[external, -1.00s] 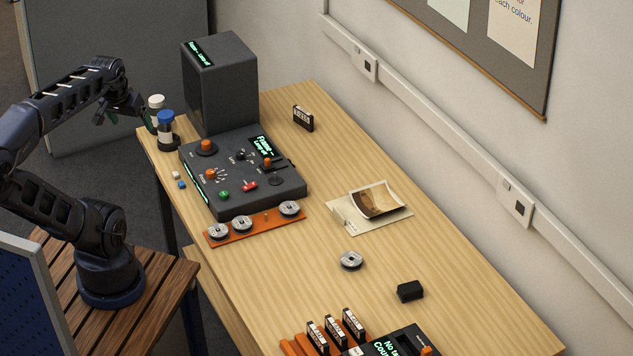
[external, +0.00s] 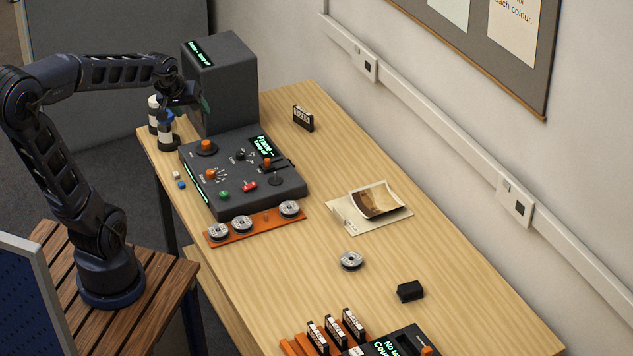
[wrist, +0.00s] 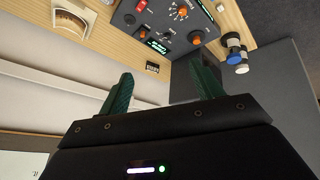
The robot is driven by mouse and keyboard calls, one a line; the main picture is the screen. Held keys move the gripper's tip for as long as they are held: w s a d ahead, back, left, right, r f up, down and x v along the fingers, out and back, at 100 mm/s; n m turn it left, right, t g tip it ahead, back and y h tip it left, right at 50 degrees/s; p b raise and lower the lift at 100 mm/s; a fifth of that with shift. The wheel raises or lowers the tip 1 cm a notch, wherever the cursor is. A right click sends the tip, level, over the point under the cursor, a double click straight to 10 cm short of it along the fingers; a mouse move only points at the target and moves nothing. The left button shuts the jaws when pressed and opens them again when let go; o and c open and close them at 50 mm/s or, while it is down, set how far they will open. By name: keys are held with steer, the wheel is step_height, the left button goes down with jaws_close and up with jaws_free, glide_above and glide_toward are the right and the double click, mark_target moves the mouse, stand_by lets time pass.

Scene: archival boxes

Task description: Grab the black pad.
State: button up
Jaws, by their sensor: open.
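The black pad (external: 410,291) is a small dark block lying on the right part of the table in the external view, near the front right. It is not visible in the wrist view. My gripper (external: 204,104) is far from it, raised at the back left in front of the tall dark box. In the wrist view my gripper (wrist: 163,90) shows two green fingers spread apart with nothing between them.
A control console (external: 240,172) stands below the tall dark box (external: 225,85). Two capped bottles (external: 166,130) stand at the table's left edge. A grey reel (external: 351,260), a curled photo (external: 378,200) and a cassette rack (external: 335,333) surround the pad, with bare table between.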

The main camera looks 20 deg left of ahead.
steer(key=w+d+f+n+h, duration=0.1)
steer(key=w+d+f, duration=0.25)
steer(key=d, duration=0.55)
steer(key=w+d+f+n+h, duration=0.2)
steer(key=w+d+f, duration=0.15)
steer(key=d, duration=0.45)
steer(key=d+f+n+h, duration=0.2)
steer(key=d+f, duration=0.2)
steer(key=d, duration=0.5)
steer(key=d+f+n+h, duration=0.1)
steer(key=d+f, duration=0.3)
steer(key=d, duration=0.4)
steer(key=n+t+h, duration=0.2)
steer(key=n+h, duration=0.1)
steer(key=n, duration=1.4)
glide_toward(412, 286)
steer(key=shift+w+d+f, duration=0.3)
steer(key=shift+d, duration=0.15)
steer(key=shift+d+f, duration=0.1)
steer(key=shift+d, duration=0.05)
steer(key=x, duration=1)
steer(key=shift+w+d, duration=0.2)
